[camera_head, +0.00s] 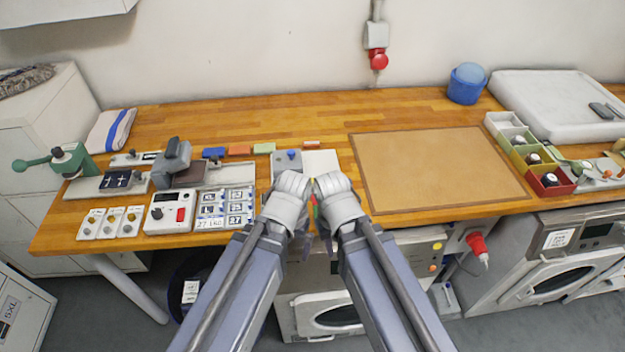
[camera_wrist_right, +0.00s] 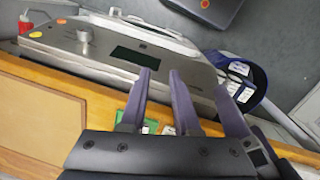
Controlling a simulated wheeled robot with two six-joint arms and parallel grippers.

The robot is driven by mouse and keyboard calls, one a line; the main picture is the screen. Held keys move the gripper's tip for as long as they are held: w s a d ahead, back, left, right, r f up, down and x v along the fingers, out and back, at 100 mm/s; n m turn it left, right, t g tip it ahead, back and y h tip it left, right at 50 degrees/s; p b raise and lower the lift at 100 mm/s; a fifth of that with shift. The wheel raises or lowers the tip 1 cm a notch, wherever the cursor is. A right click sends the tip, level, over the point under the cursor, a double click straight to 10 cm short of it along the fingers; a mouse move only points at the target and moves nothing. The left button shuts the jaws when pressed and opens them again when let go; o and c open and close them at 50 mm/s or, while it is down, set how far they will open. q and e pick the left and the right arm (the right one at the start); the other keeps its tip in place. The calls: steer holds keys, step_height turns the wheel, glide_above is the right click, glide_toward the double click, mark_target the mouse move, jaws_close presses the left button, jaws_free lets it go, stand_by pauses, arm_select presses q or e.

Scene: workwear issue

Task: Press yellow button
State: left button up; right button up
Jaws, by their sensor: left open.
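A small round yellow button (camera_head: 437,246) sits on the grey control panel (camera_head: 415,250) below the table's front edge, right of my arms, with a red-orange one beneath it. In the right wrist view two orange-yellow buttons (camera_wrist_right: 35,34) show at the panel's upper left, beside a knob and a dark display. My left gripper (camera_head: 292,188) is over the table's front edge, open. My right gripper (camera_head: 335,188) is close beside it, both left of the panel buttons. In the right wrist view its fingers (camera_wrist_right: 160,100) stand apart with nothing between them. Neither touches a button.
A brown mat (camera_head: 435,170) lies on the wooden table, right of my grippers. White devices (camera_head: 170,212) and small button boxes stand at the left. A red plug (camera_head: 477,245) sticks out right of the panel. A blue bin (camera_wrist_right: 245,80) stands on the floor.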

jaws_close()
stand_by(1.2)
